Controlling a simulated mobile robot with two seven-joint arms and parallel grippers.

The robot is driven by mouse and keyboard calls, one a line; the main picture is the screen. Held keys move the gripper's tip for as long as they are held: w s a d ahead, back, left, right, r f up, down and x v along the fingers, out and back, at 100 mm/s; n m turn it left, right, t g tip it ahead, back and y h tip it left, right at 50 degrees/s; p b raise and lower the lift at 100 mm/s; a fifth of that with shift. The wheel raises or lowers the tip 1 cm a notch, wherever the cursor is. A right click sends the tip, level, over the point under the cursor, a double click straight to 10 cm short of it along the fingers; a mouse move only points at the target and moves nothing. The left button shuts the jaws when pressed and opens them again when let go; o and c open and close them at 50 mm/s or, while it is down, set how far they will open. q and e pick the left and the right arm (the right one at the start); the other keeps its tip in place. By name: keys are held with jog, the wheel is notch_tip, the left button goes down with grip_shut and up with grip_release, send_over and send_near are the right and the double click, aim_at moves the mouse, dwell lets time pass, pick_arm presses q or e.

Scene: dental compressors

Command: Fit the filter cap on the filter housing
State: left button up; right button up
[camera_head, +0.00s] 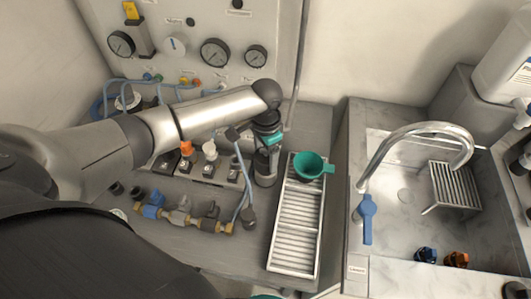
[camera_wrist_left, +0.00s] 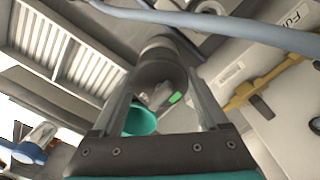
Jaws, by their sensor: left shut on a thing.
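My left gripper (camera_head: 266,160) points down at the back of the bench, just left of the slatted tray. In the left wrist view its two fingers (camera_wrist_left: 160,92) are shut on a dark grey round piece, which looks like the filter cap (camera_wrist_left: 158,74). A small bright green mark shows beside it. A grey cylinder, perhaps the filter housing (camera_head: 265,180), shows below the fingers in the head view. The gripper hides much of this spot, and I cannot tell whether cap and housing touch. My right gripper is not in view.
A teal funnel (camera_head: 308,166) sits at the far end of the slatted tray (camera_head: 296,232). A valve manifold (camera_head: 180,216) with blue hoses lies left of the gripper. The gauge panel (camera_head: 190,45) stands behind. A sink with a curved tap (camera_head: 425,128) is at right.

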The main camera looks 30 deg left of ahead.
pick_arm(q)
jog(key=shift+f+b, duration=0.4)
jog(key=shift+f, duration=0.55)
jog(key=o, duration=1.3)
jog(key=shift+r, duration=0.15)
notch_tip(320, 180, up, 15)
jog(key=p, duration=0.2)
